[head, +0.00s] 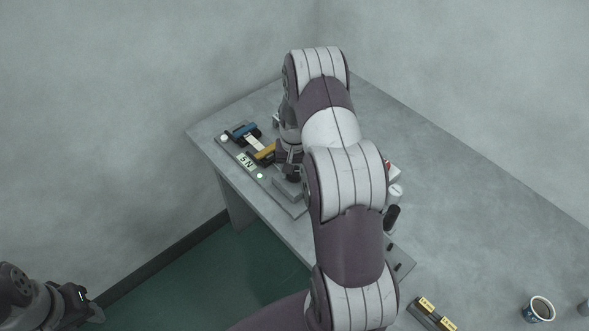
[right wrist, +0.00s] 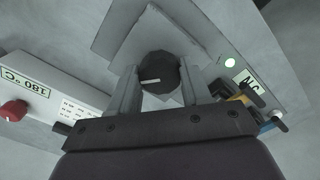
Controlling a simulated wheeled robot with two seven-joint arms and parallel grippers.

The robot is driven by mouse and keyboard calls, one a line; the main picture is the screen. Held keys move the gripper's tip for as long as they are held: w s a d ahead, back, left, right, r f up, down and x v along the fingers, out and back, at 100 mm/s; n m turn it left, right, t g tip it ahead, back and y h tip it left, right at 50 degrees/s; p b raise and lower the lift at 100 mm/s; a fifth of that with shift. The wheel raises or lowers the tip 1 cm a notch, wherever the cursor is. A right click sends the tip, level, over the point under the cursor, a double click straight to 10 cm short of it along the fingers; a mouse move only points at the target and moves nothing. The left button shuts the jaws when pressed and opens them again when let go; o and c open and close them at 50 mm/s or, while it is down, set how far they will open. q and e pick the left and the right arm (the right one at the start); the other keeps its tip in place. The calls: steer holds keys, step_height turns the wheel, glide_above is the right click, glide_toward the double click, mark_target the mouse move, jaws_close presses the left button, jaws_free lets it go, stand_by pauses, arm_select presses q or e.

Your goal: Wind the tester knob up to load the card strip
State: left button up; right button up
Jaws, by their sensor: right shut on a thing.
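The tester (head: 298,209) is a grey plate on the far left of the table, with a blue clamp (head: 243,131), a yellow clamp (head: 265,152) and a "5 N" label. The pale card strip (head: 252,143) spans between the clamps. The black tester knob (right wrist: 161,72), with a white pointer line, sits between the fingers of my right gripper (right wrist: 158,88), which is shut on it. In the head view my right gripper (head: 289,160) is over the tester, partly hidden by my arm. My left gripper (head: 88,306) hangs at the lower left, away from the table; its jaws are unclear.
A white box marked "180 °C" (right wrist: 50,92) with a red knob (right wrist: 14,110) stands beside the tester. Two yellow-labelled dark blocks (head: 430,314) and a cup of dark contents (head: 540,309) are at the near right. The table's right side is mostly clear.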

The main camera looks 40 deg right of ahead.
steer(key=shift+m, duration=0.4)
steer(key=o, duration=1.1)
steer(key=shift+w, duration=0.1)
steer(key=shift+c, duration=0.2)
steer(key=shift+r, duration=0.1)
step_height(320, 180, up, 12)
steer(key=b, duration=0.2)
steer(key=shift+r, duration=0.25)
